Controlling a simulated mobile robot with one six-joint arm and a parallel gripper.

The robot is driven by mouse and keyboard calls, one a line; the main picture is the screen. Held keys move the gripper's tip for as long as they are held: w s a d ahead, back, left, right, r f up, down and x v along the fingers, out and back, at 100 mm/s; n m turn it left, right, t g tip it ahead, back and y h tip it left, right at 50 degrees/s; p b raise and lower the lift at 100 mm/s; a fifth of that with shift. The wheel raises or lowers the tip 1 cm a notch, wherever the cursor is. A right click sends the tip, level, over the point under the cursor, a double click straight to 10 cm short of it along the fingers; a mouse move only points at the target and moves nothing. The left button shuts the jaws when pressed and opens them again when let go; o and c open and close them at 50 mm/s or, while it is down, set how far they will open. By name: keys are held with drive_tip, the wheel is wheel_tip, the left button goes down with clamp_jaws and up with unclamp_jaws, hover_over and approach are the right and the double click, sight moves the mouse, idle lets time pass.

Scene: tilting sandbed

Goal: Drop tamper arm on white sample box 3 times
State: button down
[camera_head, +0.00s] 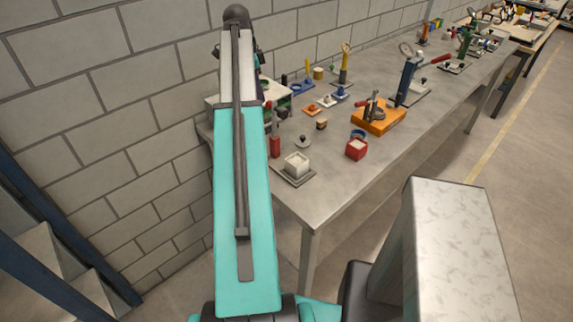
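The white sample box (297,163) stands upright on a flat grey plate (284,178) at the near left corner of the metal table. A red upright post (275,146) with a dark arm-like piece above it stands just left of the box, close to my arm. It may be the tamper arm, but I cannot tell surely. Its upper part is small and partly hidden behind my arm. My teal and white arm rises along the left of the view to a dark joint at the top. My gripper is not visible.
The metal table (330,183) runs to the upper right along a block wall. A red box (357,149), an orange base (379,121) with a metal device, and a blue-bodied press (407,80) stand on it. Several small items lie behind. Open floor lies right of the table.

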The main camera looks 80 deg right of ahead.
sight(272, 105)
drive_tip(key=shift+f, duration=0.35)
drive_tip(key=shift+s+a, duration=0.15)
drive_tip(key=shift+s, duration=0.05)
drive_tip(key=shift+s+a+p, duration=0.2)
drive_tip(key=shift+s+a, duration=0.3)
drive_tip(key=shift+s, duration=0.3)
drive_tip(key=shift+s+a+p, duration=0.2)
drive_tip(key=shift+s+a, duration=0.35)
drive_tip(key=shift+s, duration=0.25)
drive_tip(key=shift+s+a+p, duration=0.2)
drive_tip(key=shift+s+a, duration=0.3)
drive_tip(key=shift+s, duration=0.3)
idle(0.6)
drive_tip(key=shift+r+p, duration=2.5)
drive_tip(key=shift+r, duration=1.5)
